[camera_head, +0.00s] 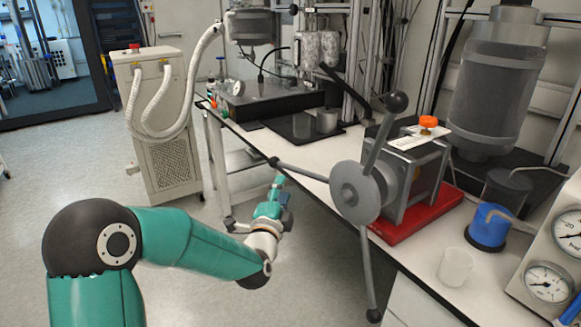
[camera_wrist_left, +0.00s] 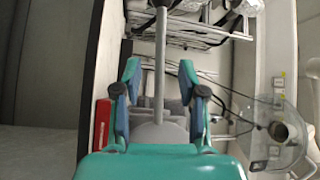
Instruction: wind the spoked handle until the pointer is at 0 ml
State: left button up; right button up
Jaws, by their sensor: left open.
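The spoked handle (camera_head: 352,192) is a grey hub with several bars ending in dark knobs, on the side of a metal pump unit (camera_head: 422,180). One bar points up to the right, one left and one down. My left gripper (camera_head: 279,186) is just below the left bar's knob, apart from the hub. In the left wrist view, my left gripper (camera_wrist_left: 159,75) is open, with the handle's grey bar (camera_wrist_left: 160,55) running between its two fingers in the picture; contact cannot be told. No pointer or ml scale is readable. My right gripper is not in view.
The pump unit stands on a red base (camera_head: 430,212) on the white bench. An empty clear beaker (camera_head: 455,267), a blue-filled vessel (camera_head: 488,230) and gauges (camera_head: 547,282) stand to the right. A beige chiller (camera_head: 160,130) stands on the floor behind.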

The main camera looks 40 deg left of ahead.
aim_at(290, 168)
pick_arm(q)
jog(key=p+x, duration=0.1)
jog(key=x, duration=0.9)
jog(key=shift+w+a, duration=0.1)
jog(key=shift+w, duration=0.05)
grip_shut()
